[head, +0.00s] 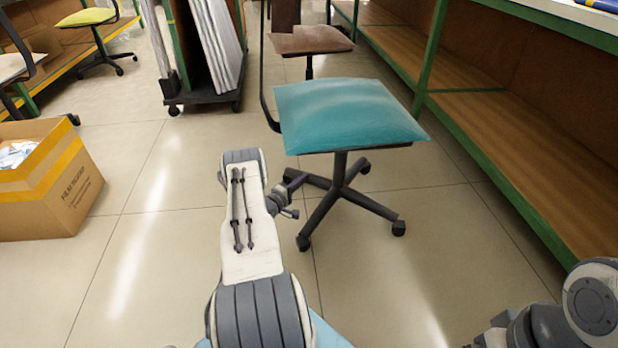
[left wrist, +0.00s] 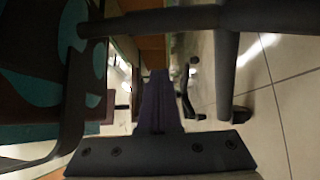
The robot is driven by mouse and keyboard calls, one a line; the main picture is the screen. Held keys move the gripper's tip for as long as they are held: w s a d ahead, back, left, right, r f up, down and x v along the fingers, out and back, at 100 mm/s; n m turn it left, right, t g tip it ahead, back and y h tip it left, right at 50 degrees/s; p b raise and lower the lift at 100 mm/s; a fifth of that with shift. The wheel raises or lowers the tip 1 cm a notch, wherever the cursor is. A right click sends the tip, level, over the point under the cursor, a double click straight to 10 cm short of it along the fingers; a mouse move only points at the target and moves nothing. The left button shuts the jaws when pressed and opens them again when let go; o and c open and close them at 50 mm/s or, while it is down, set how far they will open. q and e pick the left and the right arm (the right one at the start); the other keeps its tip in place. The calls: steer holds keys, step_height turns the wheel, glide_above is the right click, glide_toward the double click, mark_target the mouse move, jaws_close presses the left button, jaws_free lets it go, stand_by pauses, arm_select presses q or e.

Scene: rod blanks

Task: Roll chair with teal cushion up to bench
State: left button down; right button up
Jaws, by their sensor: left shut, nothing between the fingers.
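The chair with the teal cushion (head: 345,115) stands upright on its black wheeled star base (head: 345,185) in the middle of the head view. A green-framed bench (head: 520,130) with wooden lower shelves runs along the right, apart from the chair. My left gripper (head: 289,196) is shut and empty, low beside the chair's post, left of it. In the left wrist view, my closed fingers (left wrist: 160,85) are under the seat, beside the dark post (left wrist: 165,22) and one base leg (left wrist: 228,65). I cannot tell if they touch. My right gripper is out of view.
A brown-seated chair (head: 310,39) stands right behind the teal one. A cart with panels (head: 205,95) is at back left, a cardboard box (head: 45,185) at left. A yellow-seated chair (head: 90,17) stands far left. Floor between box and chair is clear.

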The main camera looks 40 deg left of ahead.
mark_target(340, 170)
arm_select(q)
steer(key=w+d+b, duration=0.2)
steer(key=w+b, duration=0.4)
steer(key=w, duration=0.4)
steer(key=shift+w, duration=0.35)
steer(key=shift+d, duration=0.1)
